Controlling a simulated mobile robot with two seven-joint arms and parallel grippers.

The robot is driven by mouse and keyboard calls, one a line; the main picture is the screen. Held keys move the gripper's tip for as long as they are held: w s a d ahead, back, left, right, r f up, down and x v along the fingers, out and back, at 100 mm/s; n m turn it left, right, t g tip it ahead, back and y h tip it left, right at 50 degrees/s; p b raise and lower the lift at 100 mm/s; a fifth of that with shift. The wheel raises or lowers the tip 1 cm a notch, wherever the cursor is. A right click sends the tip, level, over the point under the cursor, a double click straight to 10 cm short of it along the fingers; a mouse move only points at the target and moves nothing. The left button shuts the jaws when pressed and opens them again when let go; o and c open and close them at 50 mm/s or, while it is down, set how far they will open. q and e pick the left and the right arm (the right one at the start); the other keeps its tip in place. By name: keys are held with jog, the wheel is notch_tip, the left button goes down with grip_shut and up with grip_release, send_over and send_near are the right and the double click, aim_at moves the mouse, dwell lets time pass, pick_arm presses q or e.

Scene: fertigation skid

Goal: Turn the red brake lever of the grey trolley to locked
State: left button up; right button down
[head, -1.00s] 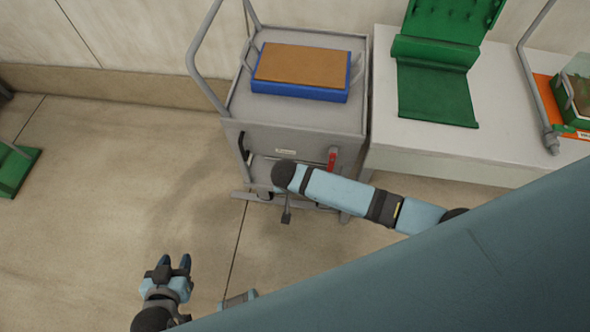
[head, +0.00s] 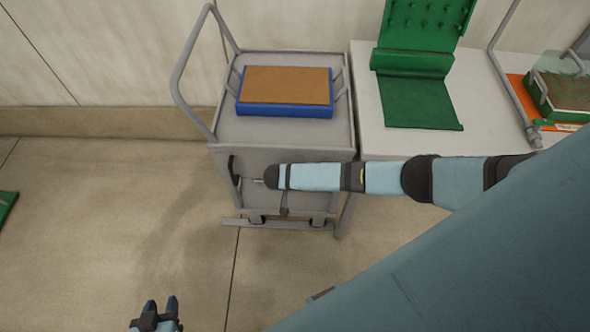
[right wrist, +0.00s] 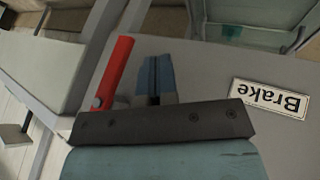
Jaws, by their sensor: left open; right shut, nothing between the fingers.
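The grey trolley (head: 285,132) stands against the wall. In the head view my right arm crosses its front panel and hides the red brake lever. The right wrist view shows the red lever (right wrist: 115,72) on the grey panel, beside a label reading "Brake" (right wrist: 269,98), which appears upside down. My right gripper (right wrist: 155,68) is shut and empty between lever and label, with the lever close on its left in that picture. I cannot tell whether they touch. My left gripper (head: 161,303) is open and empty above the floor at the bottom of the head view.
A blue tray with a brown top (head: 285,108) sits on the trolley. To its right is a white table (head: 480,95) with a green roll (head: 415,64) and a green planter box (head: 560,92).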

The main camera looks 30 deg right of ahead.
jog(key=s+d, duration=0.2)
jog(key=shift+d+r+p, duration=0.15)
jog(key=shift+d+p, duration=0.15)
jog(key=shift+d, duration=0.1)
jog(key=shift+d, duration=0.1)
jog(key=shift+h, duration=0.3)
